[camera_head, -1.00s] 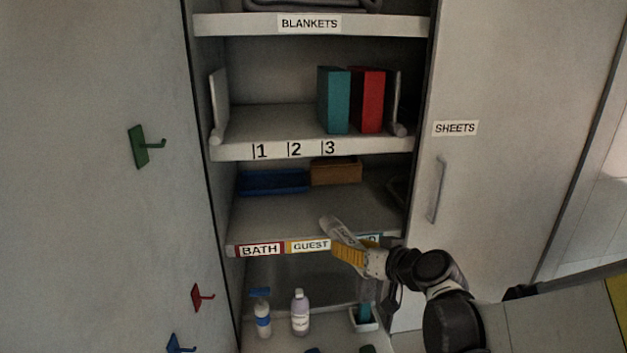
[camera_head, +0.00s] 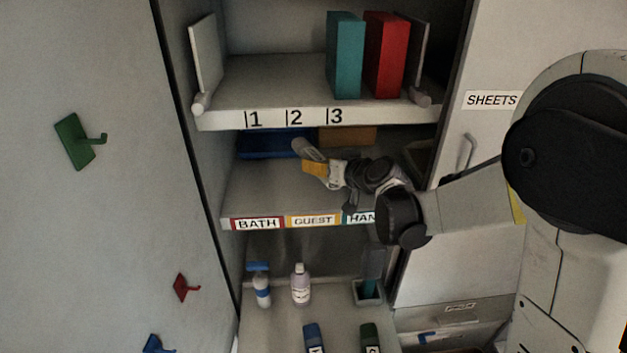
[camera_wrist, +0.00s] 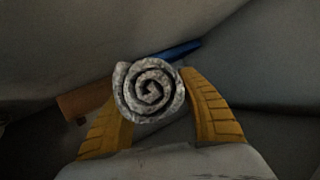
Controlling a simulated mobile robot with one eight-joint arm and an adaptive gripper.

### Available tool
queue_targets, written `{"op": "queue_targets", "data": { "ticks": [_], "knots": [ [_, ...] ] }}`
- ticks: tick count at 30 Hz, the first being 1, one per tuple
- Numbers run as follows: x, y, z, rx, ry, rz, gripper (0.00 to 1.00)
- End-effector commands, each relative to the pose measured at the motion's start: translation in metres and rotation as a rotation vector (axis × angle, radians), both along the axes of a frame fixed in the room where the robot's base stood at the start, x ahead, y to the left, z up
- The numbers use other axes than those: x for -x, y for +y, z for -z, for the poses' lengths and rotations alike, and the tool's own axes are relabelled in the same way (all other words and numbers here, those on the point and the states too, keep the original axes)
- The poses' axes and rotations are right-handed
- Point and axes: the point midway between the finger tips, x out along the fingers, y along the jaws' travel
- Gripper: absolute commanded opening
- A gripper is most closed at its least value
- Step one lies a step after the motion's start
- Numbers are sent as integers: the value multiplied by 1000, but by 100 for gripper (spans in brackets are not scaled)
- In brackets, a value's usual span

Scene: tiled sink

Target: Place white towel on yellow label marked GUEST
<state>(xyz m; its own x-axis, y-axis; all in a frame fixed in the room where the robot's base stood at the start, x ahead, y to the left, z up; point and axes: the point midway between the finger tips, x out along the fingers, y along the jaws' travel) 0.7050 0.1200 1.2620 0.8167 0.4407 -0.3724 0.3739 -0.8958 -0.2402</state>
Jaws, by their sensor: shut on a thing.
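The white towel is a tight roll (camera_wrist: 149,90), seen end-on as a spiral in the wrist view, between the yellow fingers of my gripper (camera_wrist: 160,108). My gripper (camera_head: 314,163) is shut on it. In the head view the towel (camera_head: 301,148) shows as a small pale end beyond the fingers, above the shelf. The GUEST label (camera_head: 313,221) has a yellow edge and sits on the shelf's front edge, between the BATH label (camera_head: 257,224) and a partly hidden HAN... label (camera_head: 360,218). The towel is inside the shelf opening, behind and above the GUEST label.
A blue tray (camera_head: 262,145) and a brown box (camera_head: 347,136) stand at the back of this shelf. The numbered shelf edge (camera_head: 310,117) runs above. The shelf surface (camera_head: 262,188) behind the BATH label is bare. Bottles (camera_head: 300,284) stand below.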

Motion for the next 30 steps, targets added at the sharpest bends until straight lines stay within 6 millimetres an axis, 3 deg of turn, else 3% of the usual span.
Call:
{"op": "queue_targets", "data": {
  "ticks": [3, 8, 15, 26, 27, 29, 30],
  "knots": [
    [-8, 12, 9, 0, 0, -1, 15],
    [-11, 14, 17, 0, 0, 1, 15],
    [-11, 14, 51, 0, 0, 1, 15],
    [-11, 14, 55, 0, 0, 1, 15],
    [-11, 14, 55, 0, 0, 1, 53],
    [-11, 14, 54, 0, 0, 1, 67],
    [-11, 14, 54, 0, 0, 1, 67]
  ]
}}
